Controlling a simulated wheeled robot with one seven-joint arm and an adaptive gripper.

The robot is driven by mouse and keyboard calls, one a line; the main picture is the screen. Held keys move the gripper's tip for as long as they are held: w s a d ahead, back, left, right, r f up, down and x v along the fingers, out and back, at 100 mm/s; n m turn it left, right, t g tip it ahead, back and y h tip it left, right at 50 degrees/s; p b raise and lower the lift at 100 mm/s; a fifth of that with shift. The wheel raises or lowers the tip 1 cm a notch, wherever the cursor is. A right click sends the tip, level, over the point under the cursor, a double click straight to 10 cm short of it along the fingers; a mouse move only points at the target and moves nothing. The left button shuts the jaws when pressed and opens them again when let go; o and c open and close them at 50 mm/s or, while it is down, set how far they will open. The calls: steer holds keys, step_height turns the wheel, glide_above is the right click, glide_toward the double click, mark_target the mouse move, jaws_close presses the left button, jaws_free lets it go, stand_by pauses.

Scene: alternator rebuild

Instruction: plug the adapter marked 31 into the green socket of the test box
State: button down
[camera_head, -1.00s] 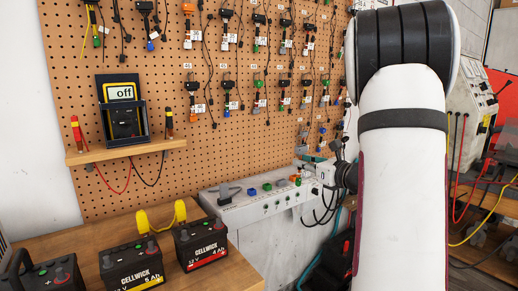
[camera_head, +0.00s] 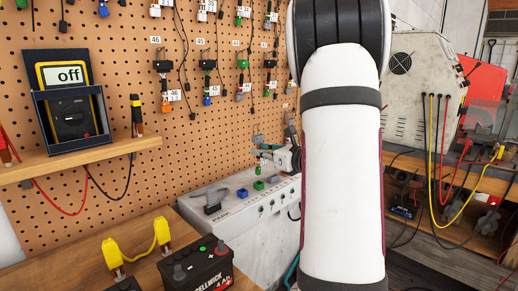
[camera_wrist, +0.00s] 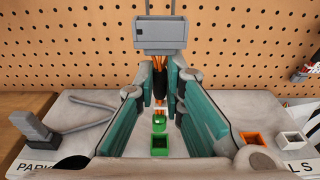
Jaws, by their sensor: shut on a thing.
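In the wrist view my gripper (camera_wrist: 160,78) is shut on the adapter, with its teal fingers on both sides. The adapter has a grey connector block (camera_wrist: 160,35) at the top, orange and dark wires, and a green plug (camera_wrist: 159,123) at its lower end. The number on its tag is not readable. The green socket (camera_wrist: 159,146) of the test box (camera_wrist: 90,125) is close by the plug. In the head view the green plug (camera_head: 257,170) appears a little above the green socket (camera_head: 258,185), with a gap. My gripper (camera_head: 278,160) is partly hidden by my arm.
An orange socket (camera_wrist: 252,138) and a white socket (camera_wrist: 291,142) are on the box's right. The pegboard (camera_head: 130,190) with hanging adapters rises behind. A battery (camera_head: 200,268) stands in front.

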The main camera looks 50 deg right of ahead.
mark_target(260, 163)
steer(key=shift+f+b, duration=0.45)
steer(key=shift+f, duration=0.65)
steer(key=shift+s+f+b, duration=0.1)
steer(key=shift+f+b, duration=0.7)
steer(key=shift+b, duration=0.3)
stand_by(1.1)
steer(key=c, duration=1.6)
jaws_free()
steer(key=shift+s, duration=0.1)
steer(key=s+r, duration=0.1)
steer(key=s, duration=1)
steer(key=shift+s+a+r, duration=0.2)
steer(key=shift+s+a, duration=0.15)
